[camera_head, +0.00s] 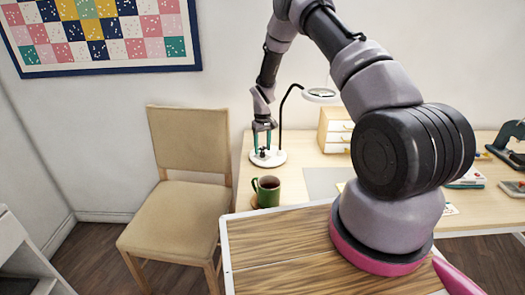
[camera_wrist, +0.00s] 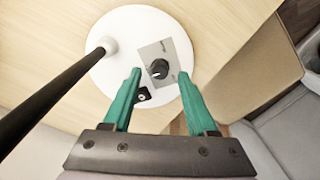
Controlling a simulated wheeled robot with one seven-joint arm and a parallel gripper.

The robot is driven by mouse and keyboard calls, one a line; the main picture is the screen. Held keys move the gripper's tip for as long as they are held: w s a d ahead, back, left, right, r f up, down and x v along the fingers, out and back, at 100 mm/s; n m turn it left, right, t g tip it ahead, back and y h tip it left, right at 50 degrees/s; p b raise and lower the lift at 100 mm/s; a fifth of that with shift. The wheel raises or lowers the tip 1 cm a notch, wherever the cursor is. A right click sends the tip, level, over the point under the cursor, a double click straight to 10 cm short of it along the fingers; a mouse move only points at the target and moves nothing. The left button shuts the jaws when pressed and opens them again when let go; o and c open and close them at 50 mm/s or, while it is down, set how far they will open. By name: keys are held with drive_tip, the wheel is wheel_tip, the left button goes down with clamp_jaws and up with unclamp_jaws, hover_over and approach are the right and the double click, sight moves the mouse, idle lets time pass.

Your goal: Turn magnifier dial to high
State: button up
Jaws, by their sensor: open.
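The magnifier lamp has a round white base (camera_head: 278,158) on the table, a thin black stem (camera_head: 283,115) and a ring-shaped magnifier head (camera_head: 320,95). In the wrist view the base (camera_wrist: 115,75) carries a grey label plate (camera_wrist: 177,50) with a black dial (camera_wrist: 159,69). The label's writing is too small to read. My gripper (camera_head: 264,150) points down over the base. In the wrist view its green fingers (camera_wrist: 162,80) are open on either side of the dial, with gaps to it. A small black piece (camera_wrist: 143,94) shows beside the left finger.
A green mug (camera_head: 267,192) stands at the table's front left. A small drawer box (camera_head: 336,130) is behind the lamp to the right. A tan chair (camera_head: 185,190) stands left of the table. The black lamp stem (camera_wrist: 50,98) rises close to my left finger.

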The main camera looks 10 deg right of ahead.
drive_tip(key=shift+f, duration=0.85)
clamp_jaws()
